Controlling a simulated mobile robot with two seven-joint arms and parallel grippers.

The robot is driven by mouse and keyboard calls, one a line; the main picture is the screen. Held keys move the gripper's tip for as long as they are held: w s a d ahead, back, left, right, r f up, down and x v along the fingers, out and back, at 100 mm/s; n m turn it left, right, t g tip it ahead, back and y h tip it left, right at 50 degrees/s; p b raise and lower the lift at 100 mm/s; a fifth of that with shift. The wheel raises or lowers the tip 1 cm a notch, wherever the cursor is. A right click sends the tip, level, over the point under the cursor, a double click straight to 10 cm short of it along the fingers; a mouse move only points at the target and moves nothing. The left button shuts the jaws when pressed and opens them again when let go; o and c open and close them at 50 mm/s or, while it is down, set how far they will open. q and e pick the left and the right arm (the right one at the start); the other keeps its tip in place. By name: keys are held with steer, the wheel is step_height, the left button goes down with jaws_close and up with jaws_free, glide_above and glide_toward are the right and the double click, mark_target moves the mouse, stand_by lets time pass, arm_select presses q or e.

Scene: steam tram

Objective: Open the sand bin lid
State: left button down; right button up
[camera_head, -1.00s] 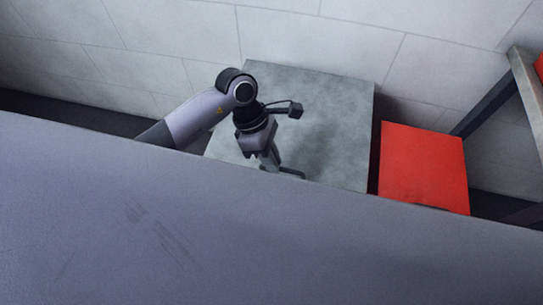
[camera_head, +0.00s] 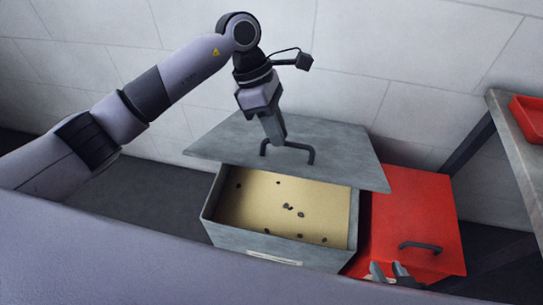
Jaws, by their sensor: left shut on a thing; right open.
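The sand bin (camera_head: 285,248) is a grey box with a pale label on its front. Its front part is uncovered and shows yellow sand (camera_head: 265,205) with several dark lumps. The grey lid (camera_head: 345,160) lies over the rear of the bin, set back from the front rim; whether it touches the bin is unclear. My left gripper (camera_head: 276,139) is shut on the lid's dark handle (camera_head: 300,149), reaching down from above. My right gripper (camera_head: 388,272) is open and empty at the bottom, low in front of the red box; only its fingertips show.
A red box (camera_head: 415,205) with a dark handle stands close to the bin's right side. A table (camera_head: 508,115) bearing a red tray (camera_head: 530,118) is at the far right. A pale block wall (camera_head: 330,60) stands behind. Dark floor is clear left of the bin.

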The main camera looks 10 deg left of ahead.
arm_select(q)
steer(key=shift+w+a+r, duration=0.1)
steer(key=shift+w+r, duration=0.2)
steer(key=shift+w, duration=0.35)
steer(key=shift+w+a+r, duration=0.1)
steer(key=shift+w+r, duration=0.2)
steer(key=shift+w, duration=0.3)
steer(key=shift+w+r, duration=0.35)
steer(key=shift+w, duration=0.05)
arm_select(e)
steer(key=shift+w+a, duration=0.1)
steer(key=shift+a, duration=0.05)
arm_select(q)
steer(key=c, duration=1.5)
jaws_free()
steer(key=shift+f, duration=0.1)
steer(key=o, duration=0.3)
steer(key=shift+w+d+f, duration=0.1)
steer(key=shift+w+f, duration=0.05)
steer(key=shift+w, duration=0.1)
steer(key=shift+o, duration=0.2)
arm_select(e)
steer(key=shift+w+f, duration=0.15)
steer(key=shift+w, duration=0.1)
arm_select(q)
steer(key=shift+r, duration=0.2)
